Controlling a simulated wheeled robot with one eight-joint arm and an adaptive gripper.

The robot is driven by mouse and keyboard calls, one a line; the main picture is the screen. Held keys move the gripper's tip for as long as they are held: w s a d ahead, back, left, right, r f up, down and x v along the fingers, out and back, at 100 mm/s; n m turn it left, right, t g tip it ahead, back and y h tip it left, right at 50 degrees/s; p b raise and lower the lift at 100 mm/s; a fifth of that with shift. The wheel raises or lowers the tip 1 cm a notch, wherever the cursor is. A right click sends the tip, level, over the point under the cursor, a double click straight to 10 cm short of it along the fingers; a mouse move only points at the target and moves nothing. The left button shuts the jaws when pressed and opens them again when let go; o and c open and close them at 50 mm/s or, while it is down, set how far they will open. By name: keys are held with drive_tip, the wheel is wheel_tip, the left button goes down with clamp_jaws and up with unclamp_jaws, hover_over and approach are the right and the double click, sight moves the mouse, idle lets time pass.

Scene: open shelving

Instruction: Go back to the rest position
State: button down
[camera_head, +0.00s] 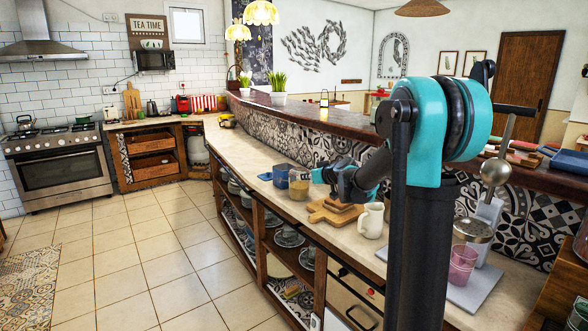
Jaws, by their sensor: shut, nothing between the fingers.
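My arm rises at the right of the head view and folds back down behind its own column. My gripper (316,176) is small in the picture, pointing left above the counter (262,142). It is shut and empty. Its tip appears close to a tan jar (299,188) and a blue container (281,177) on the counter. I cannot tell whether it touches either. My column hides part of the counter and of the arm.
Wooden boards (334,211) and a cream pitcher (371,220) stand on the counter near my arm. Pink cups (462,264) stand further right. Open shelves (285,252) with dishes lie below. The tiled floor (150,255) at left is clear.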

drive_tip(key=s+d+f+m+g+h, duration=0.2)
drive_tip(key=s+d+f, duration=0.2)
drive_tip(key=s, duration=1)
drive_tip(key=s+d+f+m+g+h, duration=0.2)
drive_tip(key=s+d+f, duration=0.3)
drive_tip(key=s+f, duration=0.5)
drive_tip(key=s+d+f+m+g+h, duration=0.2)
drive_tip(key=s+f, duration=0.6)
drive_tip(key=s, duration=1.1)
drive_tip(key=d+g+h, duration=0.1)
drive_tip(key=d, duration=0.1)
drive_tip(key=shift+s+d+g, duration=0.2)
drive_tip(key=shift+d+g, duration=0.1)
drive_tip(key=shift+d, duration=0.1)
drive_tip(key=shift+r, duration=0.1)
